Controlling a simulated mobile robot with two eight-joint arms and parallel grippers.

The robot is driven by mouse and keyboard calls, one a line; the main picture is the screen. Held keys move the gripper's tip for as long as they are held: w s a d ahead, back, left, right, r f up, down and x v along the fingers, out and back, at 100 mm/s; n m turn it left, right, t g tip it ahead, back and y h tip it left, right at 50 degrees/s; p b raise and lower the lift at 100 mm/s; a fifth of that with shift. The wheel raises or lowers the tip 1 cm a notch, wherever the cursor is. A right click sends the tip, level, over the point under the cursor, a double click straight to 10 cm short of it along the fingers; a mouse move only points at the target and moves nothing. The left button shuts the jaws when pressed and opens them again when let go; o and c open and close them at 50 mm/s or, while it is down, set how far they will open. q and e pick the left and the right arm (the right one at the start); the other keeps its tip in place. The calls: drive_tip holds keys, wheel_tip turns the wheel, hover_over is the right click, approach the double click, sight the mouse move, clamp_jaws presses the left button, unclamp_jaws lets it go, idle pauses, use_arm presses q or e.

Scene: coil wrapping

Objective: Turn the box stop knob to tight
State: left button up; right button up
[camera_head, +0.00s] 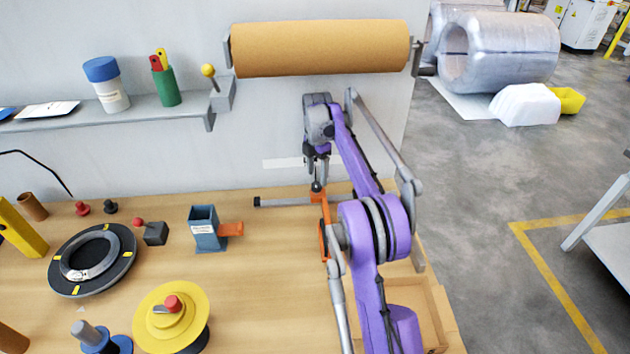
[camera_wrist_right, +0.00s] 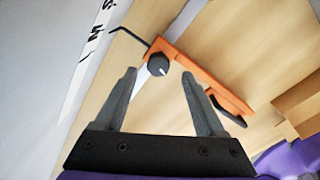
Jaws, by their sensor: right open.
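The box stop is an orange bar (camera_head: 324,228) at the right end of the workbench, with a grey rail (camera_head: 285,202) running left from it. In the right wrist view, the orange bar (camera_wrist_right: 205,78) crosses diagonally and carries a round black knob (camera_wrist_right: 157,64) with a small white mark near its lower right edge. My right gripper (camera_head: 317,176) points down over the knob. In its wrist view, the open fingers (camera_wrist_right: 159,74) stand on either side of the knob's line, with nothing held. Whether they reach knob height is unclear. My left gripper is out of view.
A blue block with an orange arm (camera_head: 205,230), a black ring turntable (camera_head: 62,283) and a yellow disc (camera_head: 190,325) stand to the left. A brown roll (camera_head: 320,48) hangs on the wall above.

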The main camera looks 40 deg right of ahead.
sight(316, 185)
drive_tip(key=shift+w+f, duration=0.1)
drive_tip(key=shift+f, duration=1.75)
